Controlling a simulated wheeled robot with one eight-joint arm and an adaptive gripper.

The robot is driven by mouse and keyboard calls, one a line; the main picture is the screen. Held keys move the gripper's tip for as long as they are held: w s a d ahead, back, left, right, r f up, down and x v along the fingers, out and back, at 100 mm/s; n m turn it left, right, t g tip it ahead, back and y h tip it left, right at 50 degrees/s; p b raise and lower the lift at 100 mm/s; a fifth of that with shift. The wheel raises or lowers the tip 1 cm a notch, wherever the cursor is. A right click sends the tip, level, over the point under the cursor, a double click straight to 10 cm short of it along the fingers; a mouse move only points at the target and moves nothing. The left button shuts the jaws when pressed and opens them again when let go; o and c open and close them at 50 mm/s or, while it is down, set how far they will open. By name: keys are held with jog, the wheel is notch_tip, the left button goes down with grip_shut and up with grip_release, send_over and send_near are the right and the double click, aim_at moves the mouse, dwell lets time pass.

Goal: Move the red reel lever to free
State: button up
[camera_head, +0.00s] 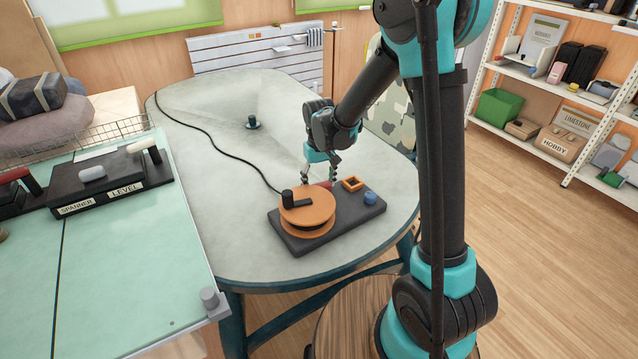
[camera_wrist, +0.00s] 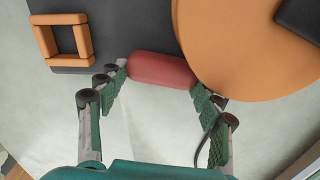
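The red lever (camera_head: 326,185) shows only partly in the head view, at the back edge of the orange reel (camera_head: 308,224). In the wrist view the red lever (camera_wrist: 162,70) is a rounded bar beside the orange disc (camera_wrist: 235,48). My gripper (camera_head: 318,179) reaches down over it from behind the reel. In the wrist view my gripper (camera_wrist: 160,80) has its fingers spread, one fingertip near each end of the lever. Whether the tips touch it is unclear. The reel sits on a dark base (camera_head: 350,228) with a black knob (camera_head: 288,198) on top.
A small orange square frame (camera_head: 352,184) and a blue knob (camera_head: 370,198) sit on the base right of the lever. A black cable (camera_head: 210,138) runs across the grey table (camera_head: 210,190). A dark post (camera_head: 252,122) stands further back. The table's left part is mostly clear.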

jog(key=c, duration=0.4)
jog(key=m, duration=0.3)
jog(key=shift+w, duration=0.4)
jog(key=m, duration=0.4)
jog(key=shift+w+d, duration=0.25)
jog(key=shift+w, duration=0.1)
jog(key=m, duration=0.4)
jog(key=shift+w+d+m, duration=0.3)
jog(key=shift+d, duration=0.05)
jog(key=shift+w+d+m, duration=0.1)
jog(key=shift+d+m, duration=0.1)
jog(key=shift+m, duration=0.85)
jog(key=shift+w+d+m, duration=0.1)
jog(key=shift+d+m, duration=0.1)
jog(key=shift+m, duration=0.85)
